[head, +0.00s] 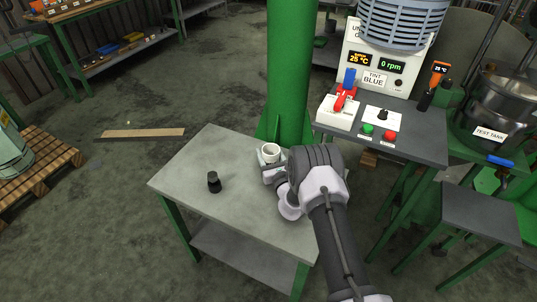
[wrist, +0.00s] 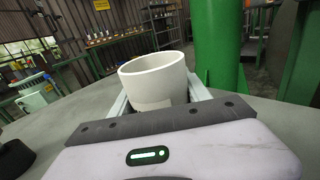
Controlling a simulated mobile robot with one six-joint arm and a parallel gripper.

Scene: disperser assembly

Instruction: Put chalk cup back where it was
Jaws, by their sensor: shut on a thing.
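The chalk cup (head: 271,153) is a small white open-topped cup at the far right part of the grey table (head: 235,215). My gripper (head: 269,160) is shut on it, with a finger on each side. In the wrist view the white cup (wrist: 155,82) stands upright between the two light grey fingers (wrist: 158,102). Its lower part is hidden by the gripper body, so I cannot tell whether its base touches the table.
A small black object (head: 214,182) stands on the table left of my gripper. A green column (head: 290,75) rises just behind the table. A control bench (head: 420,140) with a red lever and buttons stands to the right. The table's front left is clear.

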